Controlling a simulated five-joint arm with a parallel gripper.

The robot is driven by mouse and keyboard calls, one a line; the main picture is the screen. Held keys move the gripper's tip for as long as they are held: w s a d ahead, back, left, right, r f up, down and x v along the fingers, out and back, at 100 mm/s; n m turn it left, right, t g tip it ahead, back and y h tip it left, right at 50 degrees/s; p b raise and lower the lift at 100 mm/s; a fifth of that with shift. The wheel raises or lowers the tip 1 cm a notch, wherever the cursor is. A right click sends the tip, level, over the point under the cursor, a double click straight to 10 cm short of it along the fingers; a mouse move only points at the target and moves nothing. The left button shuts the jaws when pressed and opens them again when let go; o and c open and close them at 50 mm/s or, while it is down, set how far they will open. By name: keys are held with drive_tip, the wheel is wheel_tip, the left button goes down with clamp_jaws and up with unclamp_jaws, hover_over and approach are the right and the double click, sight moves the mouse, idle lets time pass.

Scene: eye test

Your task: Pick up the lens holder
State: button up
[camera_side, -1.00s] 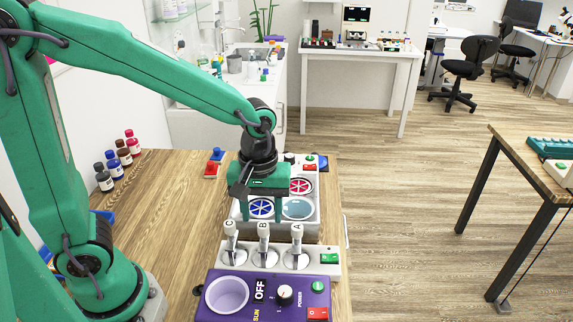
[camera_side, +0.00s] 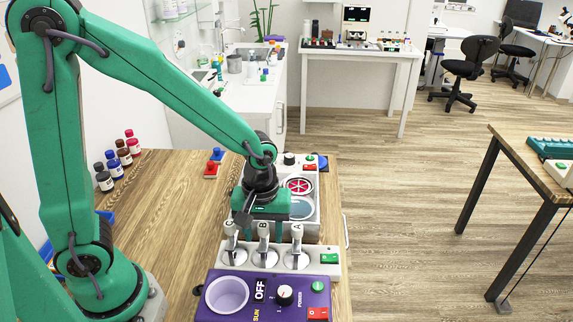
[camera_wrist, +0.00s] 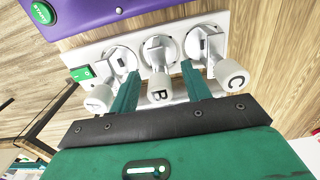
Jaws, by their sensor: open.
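No part is marked as a lens holder, and I cannot tell which one it is. A white tray (camera_side: 312,233) holds round discs: a red spoked disc (camera_side: 299,186) and a pale blue clear disc (camera_side: 299,208). A blue spoked disc in it is hidden behind my gripper now. A white panel in front carries three upright levers with white knobs: C (camera_wrist: 231,80), B (camera_wrist: 159,91) and A (camera_wrist: 100,98). My gripper (camera_wrist: 160,70) is open and empty, pointing down. In the wrist view its green fingers appear either side of knob B; I cannot tell if they touch it.
A purple control box (camera_side: 265,296) with a cup-like well, a knob and buttons stands in front of the lever panel. Small bottles (camera_side: 118,162) line the left table edge. Red and blue blocks (camera_side: 213,162) lie at the back. Bare wood is free left of the tray.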

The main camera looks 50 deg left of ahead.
drive_tip(key=shift+f, duration=0.8)
drive_tip(key=shift+c, duration=0.5)
clamp_jaws()
